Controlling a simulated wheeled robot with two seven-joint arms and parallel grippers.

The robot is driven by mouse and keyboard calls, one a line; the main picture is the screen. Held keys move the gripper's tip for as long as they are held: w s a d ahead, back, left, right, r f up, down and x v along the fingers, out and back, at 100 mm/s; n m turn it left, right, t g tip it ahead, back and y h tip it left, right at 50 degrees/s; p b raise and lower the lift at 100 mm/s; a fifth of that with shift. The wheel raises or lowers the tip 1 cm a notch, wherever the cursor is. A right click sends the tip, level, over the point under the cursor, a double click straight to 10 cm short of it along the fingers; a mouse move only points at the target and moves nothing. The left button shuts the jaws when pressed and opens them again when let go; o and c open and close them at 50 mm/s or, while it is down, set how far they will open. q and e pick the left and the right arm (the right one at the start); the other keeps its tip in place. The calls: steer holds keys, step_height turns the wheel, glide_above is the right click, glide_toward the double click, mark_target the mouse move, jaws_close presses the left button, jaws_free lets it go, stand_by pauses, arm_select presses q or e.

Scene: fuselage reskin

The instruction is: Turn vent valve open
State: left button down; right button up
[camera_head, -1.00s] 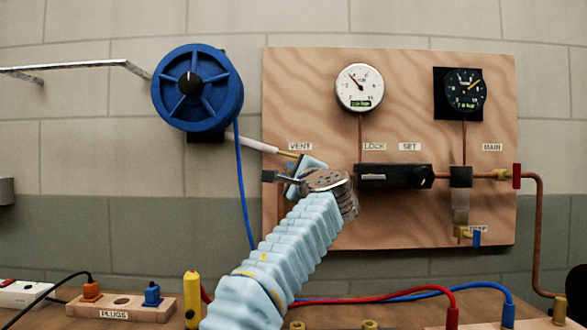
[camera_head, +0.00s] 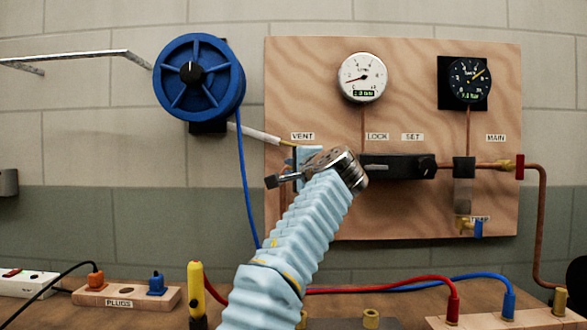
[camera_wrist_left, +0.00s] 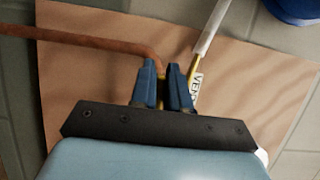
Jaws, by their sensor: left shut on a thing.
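My left gripper (camera_head: 304,165) is at the VENT label (camera_head: 302,136) on the plywood panel, and its arm covers most of the valve. In the left wrist view its two blue fingers (camera_wrist_left: 166,82) are close together, shut on the vent valve (camera_wrist_left: 160,90), of which only a little brass shows between them. A copper pipe (camera_wrist_left: 100,42) runs to the valve from the left. A white tube (camera_wrist_left: 211,28) with a brass end meets it from above. The valve's exact angle is hidden. My right gripper is not in view.
The white gauge (camera_head: 361,78) has its needle pointing lower left. A dark gauge (camera_head: 466,80), a black regulator block (camera_head: 398,167) and a red-ended main fitting (camera_head: 519,167) are to the right. A blue hose reel (camera_head: 199,77) hangs left. Red and blue leads (camera_head: 430,281) cross the bench.

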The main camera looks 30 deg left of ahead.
arm_select(q)
steer(key=shift+f, duration=0.1)
steer(key=c, duration=1.2)
jaws_free()
steer(key=shift+s+d, duration=0.2)
steer(key=shift+d, duration=0.05)
steer(key=b+v, duration=0.4)
steer(key=v, duration=0.9)
steer(key=shift+s+d, duration=0.1)
